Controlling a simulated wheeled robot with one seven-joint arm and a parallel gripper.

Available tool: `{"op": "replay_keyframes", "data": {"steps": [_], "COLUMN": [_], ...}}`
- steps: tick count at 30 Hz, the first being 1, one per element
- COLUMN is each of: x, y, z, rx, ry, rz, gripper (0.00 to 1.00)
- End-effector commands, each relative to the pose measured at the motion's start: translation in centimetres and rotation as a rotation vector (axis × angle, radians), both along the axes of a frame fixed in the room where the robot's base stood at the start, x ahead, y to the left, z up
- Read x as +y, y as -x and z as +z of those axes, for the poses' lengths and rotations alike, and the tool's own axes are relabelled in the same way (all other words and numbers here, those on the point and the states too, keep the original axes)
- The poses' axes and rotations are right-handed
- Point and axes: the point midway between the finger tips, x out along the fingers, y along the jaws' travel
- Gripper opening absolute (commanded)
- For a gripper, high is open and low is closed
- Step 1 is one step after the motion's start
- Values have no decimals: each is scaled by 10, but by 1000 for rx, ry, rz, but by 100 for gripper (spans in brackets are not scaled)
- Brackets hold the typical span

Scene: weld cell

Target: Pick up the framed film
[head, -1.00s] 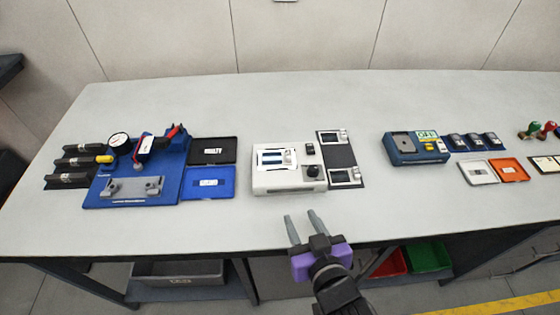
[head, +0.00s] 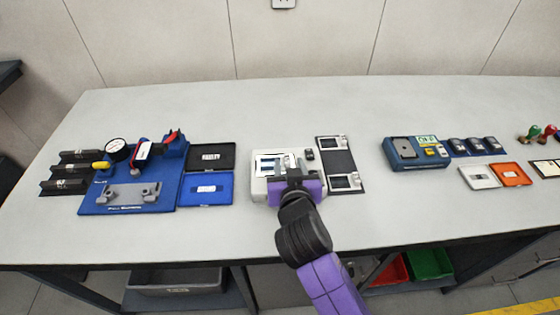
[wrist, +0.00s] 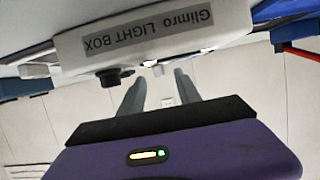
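A framed film (head: 266,163) with a pale, striped picture lies on the lit top of the white light box (head: 257,189). Two more framed films, an upper one (head: 331,143) and a lower one (head: 345,182), lie on a dark mat right of the box. My gripper (head: 291,166) is over the box's front right part in the head view and hides part of the film and box. In the wrist view my gripper (wrist: 161,75) has its fingers apart with nothing seen between them. The light box's labelled front (wrist: 150,37) shows upside down there; the film itself is not visible.
A blue fixture board (head: 125,208) with a gauge and clamp stands left, beside a black tray (head: 211,147) and a blue tray (head: 206,197). A blue device (head: 402,161) stands to the right. The table is bare behind these things.

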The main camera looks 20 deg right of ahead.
Motion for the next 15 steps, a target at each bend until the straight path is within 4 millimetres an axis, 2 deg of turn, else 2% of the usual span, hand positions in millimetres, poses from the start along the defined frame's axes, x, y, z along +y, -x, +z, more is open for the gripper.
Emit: {"op": "replay_keyframes", "data": {"steps": [3, 6, 14, 15], "x": [-4, -6, -7, -7], "y": [-15, -21, -23, -23], "z": [-5, -8, -9, -9], "rx": [1, -1, -1, -1], "ry": [2, 1, 1, 1], "rz": [0, 0, 1, 1], "gripper": [40, 40, 40, 32]}}
